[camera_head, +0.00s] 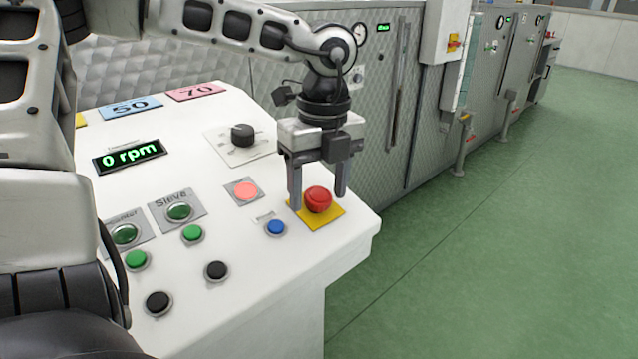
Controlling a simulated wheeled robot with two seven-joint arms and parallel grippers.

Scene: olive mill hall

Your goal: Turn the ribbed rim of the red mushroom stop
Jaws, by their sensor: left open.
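The red mushroom stop (318,199) sits on a yellow square plate (322,222) near the right corner of the white control panel. Its ribbed rim is too small to make out clearly. My left gripper (318,200) points down over it, with its fingers apart. One finger stands at the left of the red head and the other at its right rear. I cannot tell whether either finger touches the rim. My right gripper is not in view.
A blue button (276,227) and a lit pink-red button (246,190) lie just left of the stop. A black knob (242,135) stands behind. Green and black buttons and a "0 rpm" display (130,156) fill the left. Green floor (480,240) is clear at right.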

